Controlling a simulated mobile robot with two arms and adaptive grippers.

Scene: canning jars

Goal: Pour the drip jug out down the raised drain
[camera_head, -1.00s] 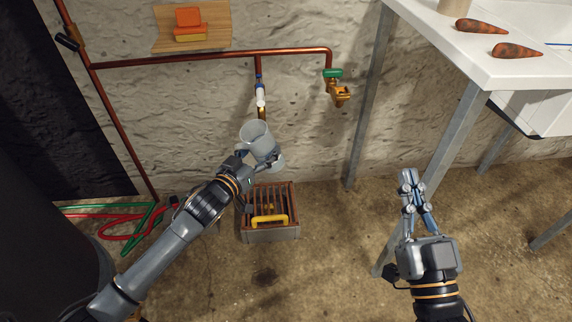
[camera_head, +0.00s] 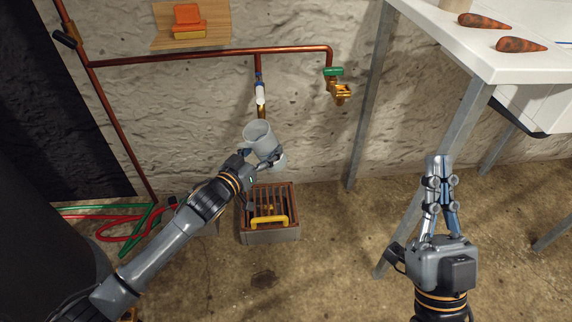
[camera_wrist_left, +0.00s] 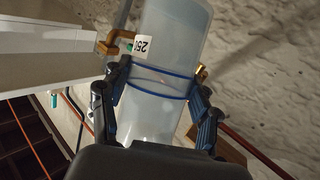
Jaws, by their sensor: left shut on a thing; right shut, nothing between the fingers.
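The drip jug (camera_head: 258,136) is a pale translucent vessel, its open rim facing up and slightly left in the head view. My left gripper (camera_head: 262,160) is shut around its middle and holds it in the air. The raised drain (camera_head: 270,237) is a box with a barred grate and a yellow handle, below the jug in the picture. My right gripper (camera_head: 438,162) is shut and empty.
A copper pipe (camera_head: 200,57) runs along the wall to a green-handled tap (camera_head: 335,82). A white valve (camera_head: 260,94) hangs above the jug. A white table (camera_head: 440,35) with steel legs stands at the right. Red and green hoses (camera_head: 120,229) lie at left.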

